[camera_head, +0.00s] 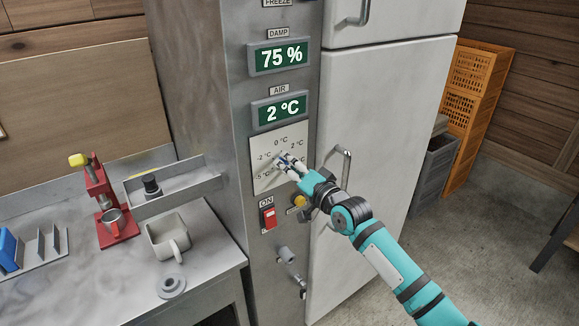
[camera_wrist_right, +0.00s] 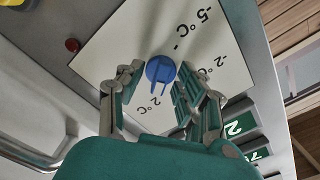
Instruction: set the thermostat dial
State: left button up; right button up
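The thermostat dial is a blue knob (camera_wrist_right: 160,69) on a white scale plate (camera_head: 264,176) with printed temperatures, on the grey panel. In the head view the knob is mostly hidden by my right gripper (camera_head: 290,163). In the right wrist view my right gripper (camera_wrist_right: 158,82) has its two fingers spread on either side of the knob. A small gap shows on the left finger's side; the other finger is very close to the knob, and contact cannot be made out. The AIR display (camera_head: 279,112) above reads 2 °C. My left gripper is out of view.
The DAMP display (camera_head: 279,57) reads 75 %. A fridge door handle (camera_head: 346,166) stands out right of the panel. A metal counter (camera_head: 95,281) with a red press (camera_head: 101,190) is at left.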

jog(key=shift+c, duration=0.2)
grip_shut()
